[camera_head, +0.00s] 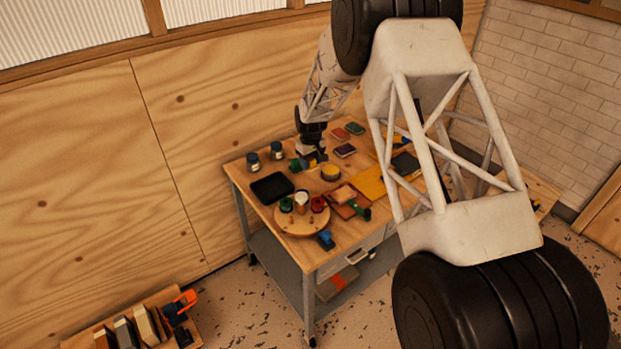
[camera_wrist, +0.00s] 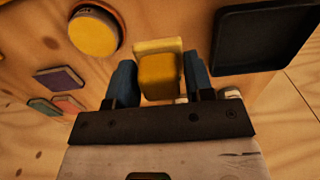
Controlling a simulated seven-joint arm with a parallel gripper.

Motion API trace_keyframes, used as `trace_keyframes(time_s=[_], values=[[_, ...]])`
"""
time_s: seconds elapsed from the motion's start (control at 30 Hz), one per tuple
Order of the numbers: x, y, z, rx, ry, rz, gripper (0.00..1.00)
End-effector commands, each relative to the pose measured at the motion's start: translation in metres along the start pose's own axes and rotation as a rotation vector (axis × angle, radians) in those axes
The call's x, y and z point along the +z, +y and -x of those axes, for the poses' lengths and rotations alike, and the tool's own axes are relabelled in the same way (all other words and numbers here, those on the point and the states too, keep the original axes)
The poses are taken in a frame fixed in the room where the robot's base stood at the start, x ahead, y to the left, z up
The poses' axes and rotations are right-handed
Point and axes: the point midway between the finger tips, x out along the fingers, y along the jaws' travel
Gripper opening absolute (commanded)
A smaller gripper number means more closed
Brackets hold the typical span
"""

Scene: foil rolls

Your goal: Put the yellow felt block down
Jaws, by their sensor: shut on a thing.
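My gripper (camera_wrist: 160,80) has its two dark blue fingers closed on the yellow felt block (camera_wrist: 160,74), one finger on each side. A paler yellow edge shows just beyond the block's bright front face. In the head view my gripper (camera_head: 312,158) is low over the back of the wooden table (camera_head: 262,178), and I cannot make out the block there. I cannot tell whether the block touches the tabletop.
A black tray (camera_wrist: 262,42) is to the right of my gripper in the wrist view. A round yellow-topped thing (camera_wrist: 94,34) and a purple block (camera_wrist: 60,78) are to the left. In the head view a round wooden board (camera_head: 301,224) with several small items stands near the front, and two jars (camera_head: 277,151) stand at the back.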

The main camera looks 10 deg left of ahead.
Motion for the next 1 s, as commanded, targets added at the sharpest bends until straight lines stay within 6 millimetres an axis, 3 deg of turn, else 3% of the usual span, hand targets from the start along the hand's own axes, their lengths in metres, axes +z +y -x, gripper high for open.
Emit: trace_keyframes(time_s=[0.2, 0.67, 1.0], values=[[0.000, 0.000, -0.028, 0.000, -0.001, 0.000, 0.22], [0.000, 0.000, -0.036, 0.000, 0.000, 0.000, 0.22], [0.001, 0.000, -0.067, -0.001, -0.002, 0.000, 0.22]])
